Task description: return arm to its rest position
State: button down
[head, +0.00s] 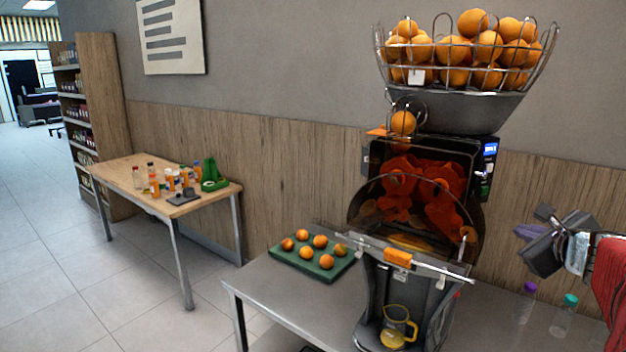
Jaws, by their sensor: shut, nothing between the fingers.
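My gripper (545,245) is at the right side of the head view, to the right of the orange juicer (420,195). It is dark grey, shut and empty, and held in the air apart from the juicer. My red arm runs off the right edge of the picture, so most of it is out of view. The juicer stands on a grey table (270,300), with a wire basket (462,60) full of oranges on top and a yellow-rimmed jug (397,327) at its base.
Bottles with purple (529,287) and teal caps (570,299) stand on the table below my gripper. A green tray (310,262) with several oranges lies left of the juicer. A wooden table (130,172) with bottles stands further left. Floor at the left is clear.

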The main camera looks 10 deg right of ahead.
jog(key=a+f+n+g+y, duration=0.1)
jog(key=a+f+n+y, duration=0.2)
jog(key=a+n, duration=0.8)
jog(key=a+f+n+g+y, duration=0.2)
jog(key=a+f+n+y, duration=0.15)
jog(key=a, duration=1.35)
jog(key=s+a+f+n+g, duration=0.2)
jog(key=s+a+f+n, duration=0.2)
jog(key=n, duration=0.5)
jog(key=s+a+f+n+g+h, duration=0.1)
jog(key=s+a+f+n, duration=0.3)
jog(key=s+a+n, duration=0.4)
jog(key=s+n+g, duration=0.1)
jog(key=s, duration=0.2)
jog(key=shift+a, duration=0.2)
